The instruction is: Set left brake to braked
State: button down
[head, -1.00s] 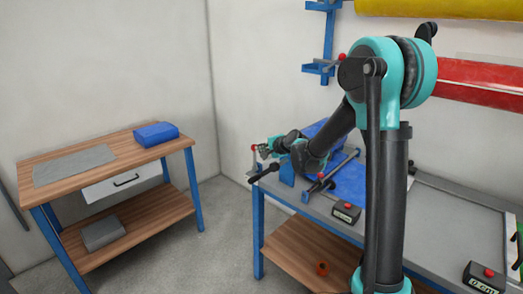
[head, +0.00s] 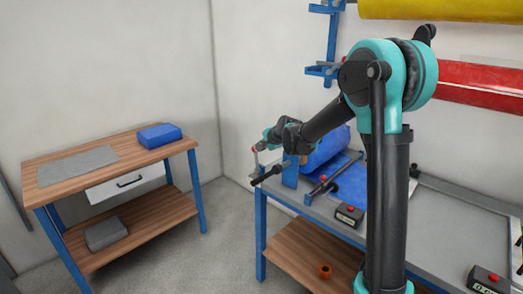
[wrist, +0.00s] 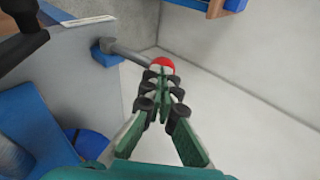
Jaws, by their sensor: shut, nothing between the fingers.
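The left brake lever is a thin grey rod (wrist: 130,53) with a red ball knob (wrist: 162,64) on its end. The rod comes out of a blue mount at the corner of the bench. In the head view the knob (head: 253,150) stands at the bench's far left corner, with the rod below it. My gripper (wrist: 162,82) is shut and empty, its fingertips right at the knob. I cannot tell whether they touch it. In the head view my gripper (head: 263,145) is small and partly merges with the lever.
A blue roll (head: 326,150) lies behind my forearm on the grey bench (head: 440,215). A dark bar end (head: 265,176) juts out near the lever. A wooden side table (head: 100,180) stands left, with open floor between.

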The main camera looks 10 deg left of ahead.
jog(key=w+a+f+g+h, duration=0.1)
jog(key=w+a+g+h, duration=0.3)
jog(key=a, duration=0.3)
jog(key=shift+w+f+n+h, duration=0.3)
jog(key=shift+w+f+h, duration=0.15)
jog(key=shift+w, duration=0.35)
jog(key=shift+a, duration=0.1)
jog(key=v, duration=1.4)
jog(key=shift+w, duration=0.2)
jog(key=shift+a, duration=0.1)
